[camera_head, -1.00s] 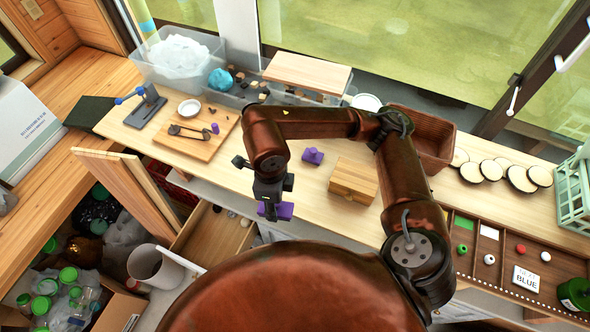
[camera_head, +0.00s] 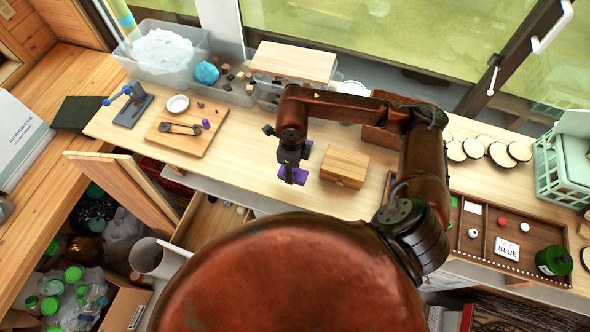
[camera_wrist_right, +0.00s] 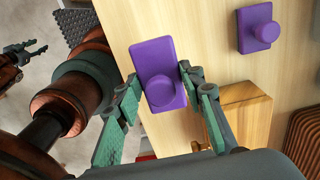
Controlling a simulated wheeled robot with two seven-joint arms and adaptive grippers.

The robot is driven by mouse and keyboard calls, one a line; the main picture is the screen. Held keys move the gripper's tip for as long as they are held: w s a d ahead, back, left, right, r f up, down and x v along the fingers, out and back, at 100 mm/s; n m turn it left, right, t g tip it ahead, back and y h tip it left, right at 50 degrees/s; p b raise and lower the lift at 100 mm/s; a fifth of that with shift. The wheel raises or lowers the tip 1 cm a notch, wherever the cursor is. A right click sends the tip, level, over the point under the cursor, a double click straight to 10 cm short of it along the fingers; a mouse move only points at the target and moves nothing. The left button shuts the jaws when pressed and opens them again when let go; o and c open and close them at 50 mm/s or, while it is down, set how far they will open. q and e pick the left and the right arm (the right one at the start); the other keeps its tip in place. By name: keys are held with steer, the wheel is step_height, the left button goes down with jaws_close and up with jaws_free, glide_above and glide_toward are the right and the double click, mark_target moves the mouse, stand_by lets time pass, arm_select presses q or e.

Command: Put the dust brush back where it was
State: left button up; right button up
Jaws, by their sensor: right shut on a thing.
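My right gripper (camera_wrist_right: 160,88) is shut on a purple block with a round knob (camera_wrist_right: 158,70). In the head view this block (camera_head: 293,175) hangs at the gripper (camera_head: 290,165) near the table's front edge. I see no bristles, so I cannot tell whether it is the dust brush. A second purple block with a knob (camera_wrist_right: 258,28) rests on the table, apart from the gripper; in the head view my arm partly hides it (camera_head: 308,146). My left gripper (camera_wrist_right: 32,52) shows small at the wrist view's left edge, its prongs apart and empty.
A small wooden box (camera_head: 345,166) stands just right of my right gripper. A cutting board (camera_head: 187,130) lies to the left and a compartment tray (camera_head: 515,267) to the right. An open drawer (camera_head: 212,225) is below the table's front edge. Bare tabletop lies left of the gripper.

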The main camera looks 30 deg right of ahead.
mark_target(295, 174)
steer(key=shift+w+d+f, duration=0.2)
steer(key=shift+d+f, duration=0.3)
steer(key=f+p, duration=0.2)
steer(key=f, duration=0.1)
steer(key=shift+d, duration=0.2)
steer(key=shift+f, duration=0.3)
steer(key=shift+w, duration=0.1)
steer(key=shift+f, duration=0.1)
steer(key=shift+f+b, duration=0.2)
steer(key=shift+b, duration=0.1)
steer(key=o, duration=1.1)
steer(key=shift+r, duration=0.15)
